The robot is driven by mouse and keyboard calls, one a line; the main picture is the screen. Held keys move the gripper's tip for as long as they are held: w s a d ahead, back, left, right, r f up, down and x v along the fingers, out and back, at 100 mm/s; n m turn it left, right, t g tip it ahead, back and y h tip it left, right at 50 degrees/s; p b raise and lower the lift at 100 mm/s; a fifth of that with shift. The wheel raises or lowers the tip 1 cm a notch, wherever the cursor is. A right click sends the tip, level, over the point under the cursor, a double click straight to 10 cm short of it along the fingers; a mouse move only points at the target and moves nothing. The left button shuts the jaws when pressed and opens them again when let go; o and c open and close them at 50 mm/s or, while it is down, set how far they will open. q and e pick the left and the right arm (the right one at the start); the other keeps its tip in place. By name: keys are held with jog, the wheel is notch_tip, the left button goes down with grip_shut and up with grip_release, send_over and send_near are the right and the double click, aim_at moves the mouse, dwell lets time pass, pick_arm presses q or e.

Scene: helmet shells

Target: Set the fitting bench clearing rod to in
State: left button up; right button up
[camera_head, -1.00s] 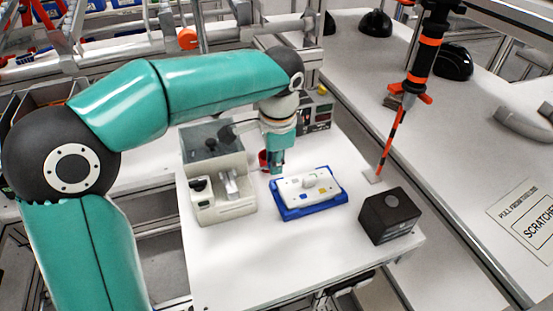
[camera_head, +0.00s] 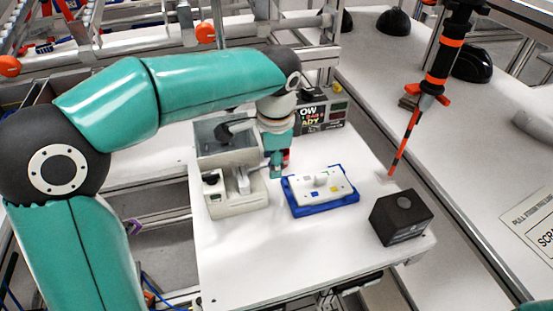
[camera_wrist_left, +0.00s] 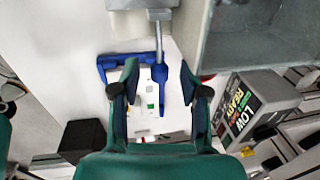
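A pale grey bench unit (camera_head: 238,202) with a clear-walled box on top stands at the left of the white table in the head view. In the left wrist view a thin metal rod (camera_wrist_left: 158,38) reaches out from the unit, with a blue end (camera_wrist_left: 160,74). It looks like the clearing rod; its depth in the unit is hidden. My left gripper (camera_head: 277,172) points down just right of the unit. In the wrist view my left gripper (camera_wrist_left: 158,84) is open, its fingers either side of the blue end in the picture; contact cannot be told. My right gripper is out of view.
A blue tray (camera_head: 325,207) with a white block lies right of the unit. A black box (camera_head: 401,216) stands near the right table edge. A display box (camera_head: 322,115) stands behind. An orange and black hanging tool (camera_head: 437,68) is at upper right. The front tabletop is clear.

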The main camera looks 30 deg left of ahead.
pick_arm(q)
jog(key=shift+r, duration=0.1)
jog(key=shift+r, duration=0.3)
notch_tip(320, 180, up, 11)
jog(key=s+d, duration=0.1)
jog(key=shift+s+d, duration=0.15)
dwell(0.4)
